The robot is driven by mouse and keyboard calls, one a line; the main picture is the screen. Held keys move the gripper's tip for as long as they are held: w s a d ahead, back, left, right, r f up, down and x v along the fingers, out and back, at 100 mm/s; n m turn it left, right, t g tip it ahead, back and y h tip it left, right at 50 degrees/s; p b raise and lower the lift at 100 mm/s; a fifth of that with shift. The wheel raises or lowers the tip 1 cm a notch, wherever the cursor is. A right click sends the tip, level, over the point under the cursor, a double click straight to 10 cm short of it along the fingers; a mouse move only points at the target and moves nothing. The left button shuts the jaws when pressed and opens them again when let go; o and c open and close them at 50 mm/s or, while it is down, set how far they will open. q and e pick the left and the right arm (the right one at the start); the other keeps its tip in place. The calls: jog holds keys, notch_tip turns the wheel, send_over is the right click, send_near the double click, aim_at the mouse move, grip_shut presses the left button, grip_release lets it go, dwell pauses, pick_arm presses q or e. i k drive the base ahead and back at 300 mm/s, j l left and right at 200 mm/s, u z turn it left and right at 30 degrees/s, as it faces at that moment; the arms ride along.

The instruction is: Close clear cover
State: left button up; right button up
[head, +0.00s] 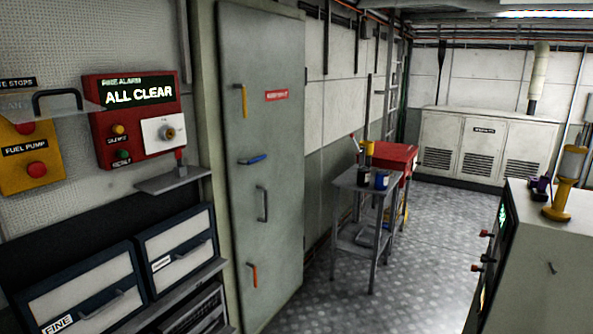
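A see-through grey flap (75,108) with a black handle (57,93) sticks out from the wall at the left, above the yellow fuel pump box (22,160) with red buttons. It looks like a raised clear cover; its left end is cut off by the picture edge. A second grey plate (165,182) juts out below the red fire alarm panel (137,117), with a small upright handle on it. I cannot tell whether that plate is a cover or a shelf. Neither of my grippers is in view.
Two white-fronted cabinets (175,243) sit low on the left. A tall grey locker (262,150) stands beside the panel. A small cart (365,180) holds cups, near a red cabinet. A light-coloured console (550,240) is at the right. The metal floor between is clear.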

aim_at(20, 104)
jog(key=u, duration=1.5)
